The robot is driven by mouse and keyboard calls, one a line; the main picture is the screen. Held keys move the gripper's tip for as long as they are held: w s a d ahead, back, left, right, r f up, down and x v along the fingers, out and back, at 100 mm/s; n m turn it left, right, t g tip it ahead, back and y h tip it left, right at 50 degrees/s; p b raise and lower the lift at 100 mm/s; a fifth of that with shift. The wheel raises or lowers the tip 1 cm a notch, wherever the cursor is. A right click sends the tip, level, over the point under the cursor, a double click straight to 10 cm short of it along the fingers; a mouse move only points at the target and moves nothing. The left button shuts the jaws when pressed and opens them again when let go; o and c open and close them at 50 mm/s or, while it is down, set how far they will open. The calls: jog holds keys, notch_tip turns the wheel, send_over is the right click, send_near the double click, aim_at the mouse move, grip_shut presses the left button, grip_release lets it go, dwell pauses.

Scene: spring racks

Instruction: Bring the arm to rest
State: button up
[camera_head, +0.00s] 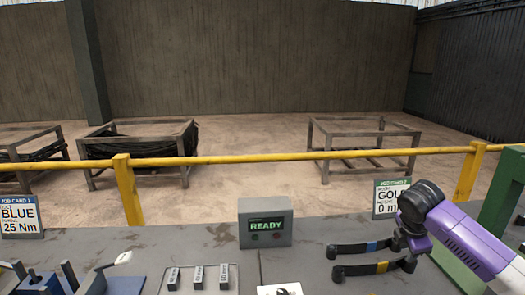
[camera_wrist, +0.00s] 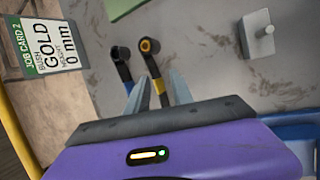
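My gripper (camera_wrist: 156,86) shows in the wrist view as two grey fingers with a gap between them. It looks open. In the head view my purple arm reaches in from the lower right and the fingertips are hidden. Two black bar-like tools lie on the bench left of my arm: one with a blue band (camera_head: 371,246), the other with a yellow band (camera_head: 382,267). In the wrist view the yellow-banded one (camera_wrist: 158,87) runs in line with the finger gap; whether it lies between or below the fingers I cannot tell.
A grey READY box (camera_head: 265,226) stands mid-bench. The GOLD job card (camera_head: 388,200) stands behind the tools, and the BLUE card (camera_head: 20,216) at far left. A green frame (camera_head: 502,190) rises at right. A yellow rail (camera_head: 270,158) and metal racks (camera_head: 362,130) lie beyond.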

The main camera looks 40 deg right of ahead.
jog(key=w+a+r+m+t, duration=0.2)
jog(key=w+a+r+t, duration=0.3)
jog(key=w, duration=0.4)
jog(key=w+a+r+m+t, duration=0.25)
jog(key=w+a+t, duration=0.3)
jog(key=w, duration=0.35)
jog(key=w+a+r+m+t, duration=0.1)
jog(key=a+r+m+t, duration=0.2)
jog(key=a, duration=0.5)
jog(key=w+a+r+m+t, duration=0.1)
jog(key=a+r+m+t, duration=0.25)
jog(key=a, duration=0.35)
jog(key=s+a+f+g+y, duration=0.1)
jog(key=s+a+f, duration=0.3)
jog(key=s+a, duration=0.4)
jog(key=s+a+f+g+y, duration=0.1)
jog(key=s+a+f, duration=0.4)
jog(key=s, duration=1.4)
jog(key=s+a+f+g+y, duration=0.1)
jog(key=s+a+f+y, duration=0.2)
jog(key=s+a, duration=0.7)
jog(key=s+f, duration=0.2)
jog(key=s, duration=0.2)
jog(key=shift+s+a+f, duration=0.2)
jog(key=shift+s+a, duration=0.1)
